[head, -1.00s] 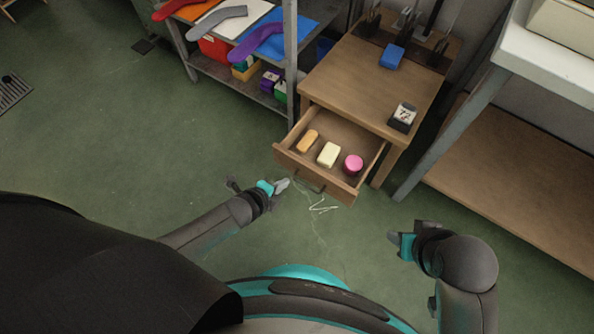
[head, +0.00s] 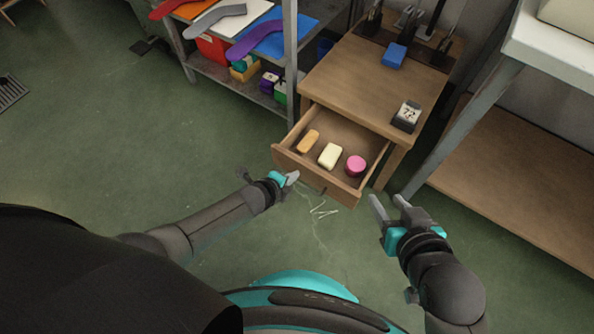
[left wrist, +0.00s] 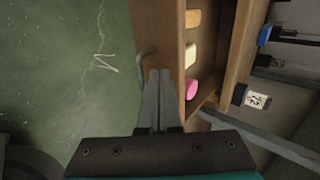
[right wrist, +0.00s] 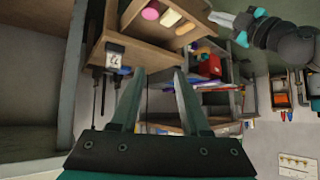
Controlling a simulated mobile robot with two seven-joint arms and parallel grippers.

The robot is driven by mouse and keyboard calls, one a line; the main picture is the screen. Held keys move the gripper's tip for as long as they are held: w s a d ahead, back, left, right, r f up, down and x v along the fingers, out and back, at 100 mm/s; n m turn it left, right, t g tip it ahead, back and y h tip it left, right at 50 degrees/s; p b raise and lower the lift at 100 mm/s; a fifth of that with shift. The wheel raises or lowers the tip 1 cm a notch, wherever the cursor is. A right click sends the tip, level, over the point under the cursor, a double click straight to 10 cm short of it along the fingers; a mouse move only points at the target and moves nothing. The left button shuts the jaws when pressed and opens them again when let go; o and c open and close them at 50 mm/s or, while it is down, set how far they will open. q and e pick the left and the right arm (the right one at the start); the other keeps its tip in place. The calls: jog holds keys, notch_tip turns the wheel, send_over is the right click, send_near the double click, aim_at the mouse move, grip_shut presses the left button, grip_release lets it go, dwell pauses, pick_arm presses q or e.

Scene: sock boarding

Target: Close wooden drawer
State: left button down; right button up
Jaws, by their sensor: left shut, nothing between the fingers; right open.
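The wooden drawer (head: 318,178) is pulled out from the small wooden table (head: 365,85). It holds an orange block, a cream block (head: 330,155) and a pink round item (head: 355,166). A dark handle (head: 312,187) is on its front, partly hidden near my left gripper. My left gripper (head: 294,176) is shut and empty, close in front of the drawer front; I cannot tell whether it touches. In the left wrist view its fingers (left wrist: 158,75) lie beside the handle (left wrist: 145,62). My right gripper (head: 388,200) is open and empty, right of the drawer's front corner.
A metal shelf (head: 291,60) with coloured boards and socks stands left of the table. A grey-legged workbench (head: 460,125) with a lower wooden shelf stands at the right. A timer-like block (head: 407,115) sits on the table top.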

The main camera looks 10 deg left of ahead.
pick_arm(q)
jog(key=shift+w+d+b, duration=0.3)
jog(key=shift+w+b, duration=0.1)
jog(key=shift+w, duration=0.4)
jog(key=shift+w+d, duration=0.15)
jog(key=shift+w, duration=0.25)
pick_arm(e)
jog(key=shift+w+a+r+t+y, duration=0.15)
jog(key=shift+w+a+t+y, duration=0.15)
jog(key=shift+a+t, duration=0.25)
jog(key=shift+w+a+r+t+y, duration=0.15)
jog(key=shift+a+t+y, duration=0.15)
jog(key=shift+a+t, duration=0.25)
jog(key=shift+a, duration=0.1)
